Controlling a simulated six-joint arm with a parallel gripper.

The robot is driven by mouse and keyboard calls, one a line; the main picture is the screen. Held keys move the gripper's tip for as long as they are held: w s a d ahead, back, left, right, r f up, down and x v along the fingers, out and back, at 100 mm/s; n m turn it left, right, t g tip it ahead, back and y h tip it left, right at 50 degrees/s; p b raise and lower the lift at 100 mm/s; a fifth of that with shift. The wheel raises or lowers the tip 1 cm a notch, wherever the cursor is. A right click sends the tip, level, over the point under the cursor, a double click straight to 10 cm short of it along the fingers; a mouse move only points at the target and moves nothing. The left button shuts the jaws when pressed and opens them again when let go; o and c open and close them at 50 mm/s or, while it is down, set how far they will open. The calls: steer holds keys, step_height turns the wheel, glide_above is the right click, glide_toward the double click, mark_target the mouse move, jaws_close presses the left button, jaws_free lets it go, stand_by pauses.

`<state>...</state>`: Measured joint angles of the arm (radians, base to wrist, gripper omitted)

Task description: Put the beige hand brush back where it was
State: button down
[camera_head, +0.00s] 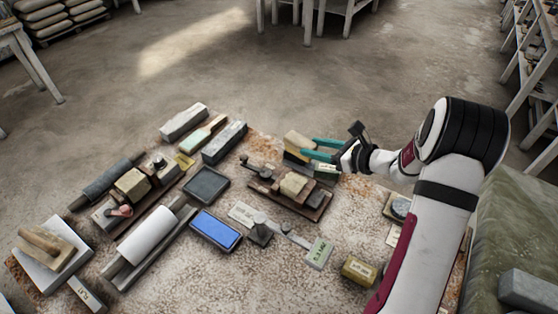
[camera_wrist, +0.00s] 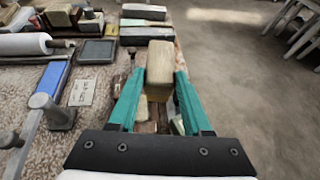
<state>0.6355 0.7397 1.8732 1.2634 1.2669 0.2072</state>
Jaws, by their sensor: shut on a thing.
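The beige hand brush (camera_head: 298,142) has a pale wooden body with a dark underside. It is at the far edge of the speckled table, right of the middle in the head view. My gripper (camera_head: 310,149) comes from the right and its teal fingers are shut on the brush. In the wrist view the brush (camera_wrist: 159,62) is between the two fingertips, its blocky end facing the camera. I cannot tell whether its underside touches anything below. The fingers hide part of its sides.
A dark wooden tray (camera_head: 315,211) with a beige block lies just in front of the brush. Beyond the far edge is open floor.

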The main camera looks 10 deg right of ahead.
steer(key=w+d+f+m+t+h, duration=0.1)
steer(key=w+d+m+h, duration=0.15)
steer(key=w, duration=0.55)
steer(key=shift+m+t, duration=0.25)
steer(key=shift+t, duration=0.15)
steer(key=shift+w+a+f, duration=1.05)
steer(key=shift+a+f, duration=0.55)
steer(key=shift+f, duration=0.25)
steer(key=shift+w+a+f, duration=1.05)
steer(key=shift+a+f, duration=0.55)
steer(key=shift+f, duration=0.2)
steer(key=shift+w+a+f, duration=1.05)
steer(key=shift+a+f, duration=0.55)
steer(key=shift+f, duration=0.25)
steer(key=shift+f, duration=0.1)
steer(key=shift+c, duration=1.7)
jaws_free()
